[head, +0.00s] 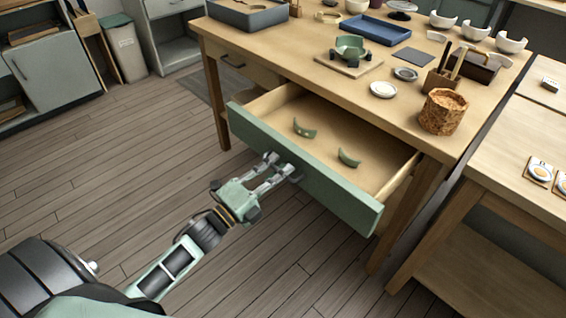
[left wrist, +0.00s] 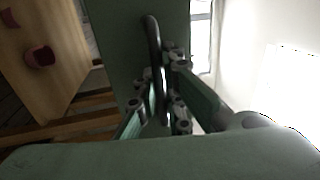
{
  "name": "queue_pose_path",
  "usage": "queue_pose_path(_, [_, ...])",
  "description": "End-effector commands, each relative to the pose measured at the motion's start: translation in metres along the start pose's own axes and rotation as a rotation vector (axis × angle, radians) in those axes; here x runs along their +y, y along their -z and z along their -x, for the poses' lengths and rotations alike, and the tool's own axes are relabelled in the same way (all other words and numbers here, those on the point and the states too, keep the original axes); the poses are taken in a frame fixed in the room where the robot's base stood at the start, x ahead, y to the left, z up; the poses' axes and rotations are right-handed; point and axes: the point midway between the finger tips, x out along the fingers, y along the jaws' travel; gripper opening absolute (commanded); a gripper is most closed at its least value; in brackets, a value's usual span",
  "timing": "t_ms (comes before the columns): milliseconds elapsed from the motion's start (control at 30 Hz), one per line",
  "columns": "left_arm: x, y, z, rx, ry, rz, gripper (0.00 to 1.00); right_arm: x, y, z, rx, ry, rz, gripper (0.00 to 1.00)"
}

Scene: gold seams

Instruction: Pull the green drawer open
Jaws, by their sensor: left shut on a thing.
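The green drawer (head: 335,190) of the wooden table stands well out from the table, with its inside showing in the head view. Two curved green shards, one to the left (head: 304,130) and one to the right (head: 348,158), lie apart on the drawer's bare wooden floor. My left gripper (head: 280,172) is at the middle of the drawer front. In the left wrist view its fingers (left wrist: 160,98) are shut around the dark bar handle (left wrist: 153,45) on the green front (left wrist: 115,45). My right gripper is not in view.
The tabletop (head: 290,55) holds a green broken bowl (head: 350,48) on a board, a blue tray (head: 377,30), a cork-like pot (head: 443,111) and several white bowls. A second table (head: 520,130) stands close on the right. The floor (head: 110,190) at left is clear.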

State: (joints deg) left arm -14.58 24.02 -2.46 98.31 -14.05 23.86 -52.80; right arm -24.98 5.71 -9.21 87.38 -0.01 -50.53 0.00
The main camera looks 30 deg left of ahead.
Motion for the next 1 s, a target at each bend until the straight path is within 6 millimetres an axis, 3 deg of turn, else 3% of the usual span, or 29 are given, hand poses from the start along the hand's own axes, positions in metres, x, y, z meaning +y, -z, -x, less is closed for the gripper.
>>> queue_pose_path(367, [0.001,0.0,0.002,0.0,-0.002,0.0,0.0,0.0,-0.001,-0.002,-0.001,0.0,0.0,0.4])
queue_pose_path(400, [0.001,0.0,0.002,0.0,-0.002,0.0,0.1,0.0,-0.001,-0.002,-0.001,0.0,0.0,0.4])
queue_pose_path(500, [0.001,0.0,0.002,0.0,-0.002,0.0,0.17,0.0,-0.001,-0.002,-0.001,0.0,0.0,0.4])
queue_pose_path(767, [0.0,0.0,0.002,0.0,-0.001,0.0,0.17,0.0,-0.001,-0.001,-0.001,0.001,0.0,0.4])
queue_pose_path(867, [0.001,0.0,0.006,0.0,-0.001,0.0,0.17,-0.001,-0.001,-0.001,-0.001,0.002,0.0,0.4])
queue_pose_path(1000, [0.002,0.0,0.026,-0.001,-0.005,0.001,0.17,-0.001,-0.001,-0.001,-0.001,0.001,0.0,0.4])
